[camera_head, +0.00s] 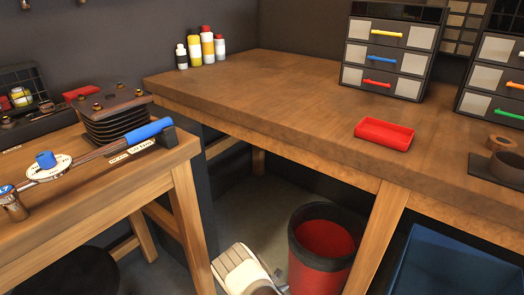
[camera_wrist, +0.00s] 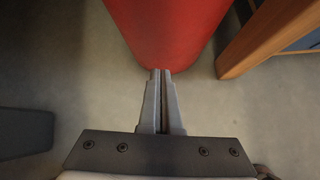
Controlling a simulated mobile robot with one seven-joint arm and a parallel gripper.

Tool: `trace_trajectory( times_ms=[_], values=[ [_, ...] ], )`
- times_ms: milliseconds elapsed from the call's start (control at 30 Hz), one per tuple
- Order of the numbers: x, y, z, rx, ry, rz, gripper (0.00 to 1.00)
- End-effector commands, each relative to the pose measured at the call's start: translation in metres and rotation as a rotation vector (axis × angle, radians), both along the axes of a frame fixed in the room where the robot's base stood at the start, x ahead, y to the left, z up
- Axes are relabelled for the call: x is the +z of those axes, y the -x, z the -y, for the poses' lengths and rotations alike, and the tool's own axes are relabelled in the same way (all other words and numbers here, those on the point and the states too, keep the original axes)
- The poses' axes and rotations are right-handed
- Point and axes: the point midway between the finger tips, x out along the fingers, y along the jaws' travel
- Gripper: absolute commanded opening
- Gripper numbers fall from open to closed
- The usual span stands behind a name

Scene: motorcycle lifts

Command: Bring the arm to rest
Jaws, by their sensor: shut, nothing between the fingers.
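My gripper (camera_wrist: 160,74) shows in the wrist view with its two grey fingers together and nothing between them. It points at the lower part of a red bin (camera_wrist: 178,28), whose side lies just beyond the fingertips; I cannot tell whether they touch. In the head view a white part of my arm (camera_head: 240,270) shows low in the middle, below the bench tops and left of the red bin with a dark rim (camera_head: 325,239).
A wooden bench (camera_head: 250,85) carries bottles (camera_head: 207,45), a red tray (camera_head: 384,133) and drawer units (camera_head: 385,55). A left bench (camera_head: 90,225) holds a blue-handled torque wrench (camera_head: 148,131). A wooden leg (camera_head: 378,235) stands right of the bin. Floor shows around the bin.

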Motion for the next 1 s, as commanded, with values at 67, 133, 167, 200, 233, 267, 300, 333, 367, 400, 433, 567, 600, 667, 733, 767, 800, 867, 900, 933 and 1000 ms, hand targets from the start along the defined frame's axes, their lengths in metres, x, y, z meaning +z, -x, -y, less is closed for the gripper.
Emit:
trace_trajectory(
  times_ms=[67,133,167,200,233,267,300,333,367,400,433,567,600,667,733,767,800,867,900,933,1000],
  values=[
    [0.04,-0.021,0.0,-0.088,-0.04,0.053,0.0],
    [0.072,-0.034,0.002,-0.167,-0.072,0.095,0.0],
    [0.085,-0.039,0.003,-0.2,-0.086,0.113,0.0],
    [0.103,-0.044,0.005,-0.244,-0.106,0.134,0.0],
    [0.117,-0.048,0.007,-0.278,-0.121,0.151,0.0],
    [0.13,-0.052,0.008,-0.31,-0.136,0.166,0.0],
    [0.149,-0.056,0.01,-0.353,-0.156,0.187,0.0],
    [0.162,-0.058,0.013,-0.386,-0.171,0.203,0.0],
    [0.175,-0.06,0.015,-0.419,-0.185,0.218,0.0],
    [0.193,-0.062,0.018,-0.462,-0.206,0.237,0.0],
    [0.206,-0.063,0.021,-0.492,-0.222,0.251,0.0],
    [0.263,-0.064,0.031,-0.628,-0.292,0.31,0.0],
    [0.279,-0.062,0.035,-0.67,-0.313,0.325,0.0],
    [0.304,-0.059,0.04,-0.73,-0.348,0.348,0.0],
    [0.332,-0.055,0.047,-0.801,-0.388,0.375,0.0],
    [0.344,-0.052,0.049,-0.83,-0.406,0.386,0.0],
    [0.359,-0.047,0.052,-0.868,-0.429,0.399,0.0],
    [0.382,-0.04,0.058,-0.925,-0.465,0.418,0.0],
    [0.396,-0.035,0.061,-0.963,-0.489,0.431,0.0],
    [0.407,-0.03,0.063,-0.992,-0.508,0.44,0.0],
    [0.431,-0.018,0.069,-1.055,-0.55,0.459,0.0]
  ],
)
